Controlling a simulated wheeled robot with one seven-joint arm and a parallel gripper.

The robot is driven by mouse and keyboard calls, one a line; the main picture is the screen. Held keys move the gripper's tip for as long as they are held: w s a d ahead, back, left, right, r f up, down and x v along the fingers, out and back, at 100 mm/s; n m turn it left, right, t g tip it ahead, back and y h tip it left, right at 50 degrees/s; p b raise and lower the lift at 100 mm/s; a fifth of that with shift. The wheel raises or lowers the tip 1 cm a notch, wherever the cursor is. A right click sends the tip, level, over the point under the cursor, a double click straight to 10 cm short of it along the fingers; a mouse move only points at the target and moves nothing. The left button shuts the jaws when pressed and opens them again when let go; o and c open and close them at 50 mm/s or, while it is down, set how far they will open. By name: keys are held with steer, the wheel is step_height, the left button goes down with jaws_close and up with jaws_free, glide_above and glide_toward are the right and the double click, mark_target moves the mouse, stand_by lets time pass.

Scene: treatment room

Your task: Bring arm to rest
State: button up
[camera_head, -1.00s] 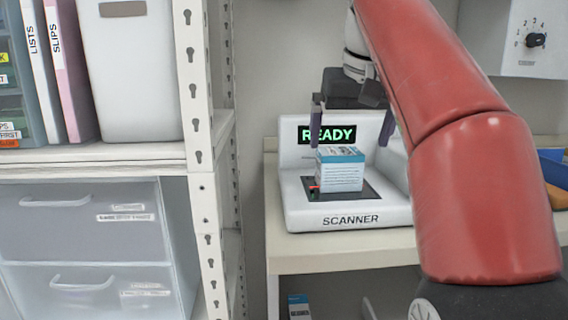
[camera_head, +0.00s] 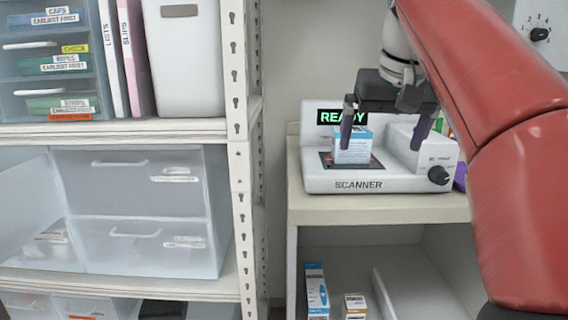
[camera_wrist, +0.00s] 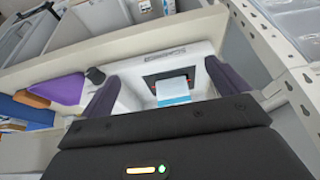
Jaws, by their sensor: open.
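My gripper (camera_head: 386,128) is open and empty, its two dark fingers spread wide. In the head view it hangs in front of and above the scanner (camera_head: 385,184), on my red arm coming from the right. A small white and blue box (camera_head: 352,148) stands on the scanner's dark plate, beneath a display that reads READY. In the wrist view the box (camera_wrist: 172,88) shows between the fingers but beyond them, apart from both. The left finger overlaps the box in the head view.
The scanner stands on a cream table (camera_head: 420,208) with boxes (camera_head: 318,290) on a shelf below. A white shelving unit (camera_head: 241,170) with drawers, binders and bins fills the left. A knob panel (camera_head: 540,35) is on the wall at upper right.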

steer(key=s+f, duration=0.6)
steer(key=f, duration=0.4)
steer(key=s+f, duration=0.6)
steer(key=f, duration=0.4)
steer(key=s+f+t, duration=0.1)
steer(key=s+f, duration=0.5)
steer(key=f, duration=0.4)
steer(key=shift+s+a+f, duration=0.25)
steer(key=shift+s+f, duration=0.05)
steer(key=shift+f, duration=0.1)
